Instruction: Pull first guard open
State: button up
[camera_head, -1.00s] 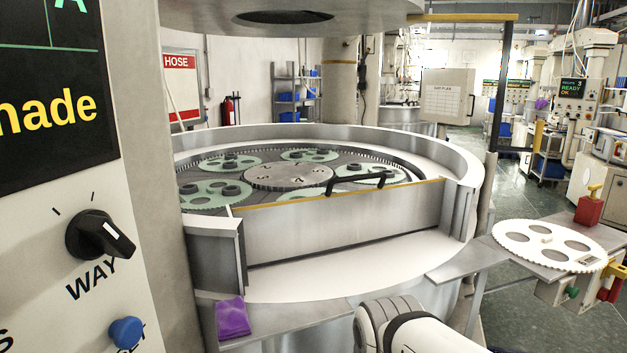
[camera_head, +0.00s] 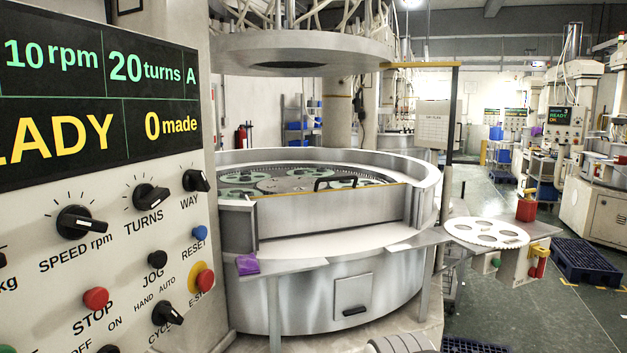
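The first guard (camera_head: 330,220) is a flat grey panel with a yellow top edge, standing across the front opening of the round lapping machine (camera_head: 290,298). A black bar handle (camera_head: 336,182) sits at its top edge. The guard stands upright between the ends of the metal rim and hides part of the plate behind it. Behind it, green toothed carriers (camera_head: 237,193) lie on the dark plate. My gripper is not in view. Part of my arm shows at the bottom edge, in front of the machine and apart from the guard.
A control panel (camera_head: 110,250) with knobs and buttons fills the left. A purple cloth (camera_head: 248,264) lies on the front ledge. A white toothed disc (camera_head: 486,232) rests on a side shelf at right, beside a red container (camera_head: 526,209). A dark pallet (camera_head: 585,262) stands on the floor.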

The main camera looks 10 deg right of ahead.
aim_at(280, 216)
jog(key=z, duration=0.65)
jog(key=i, duration=2)
jog(key=u, duration=0.75)
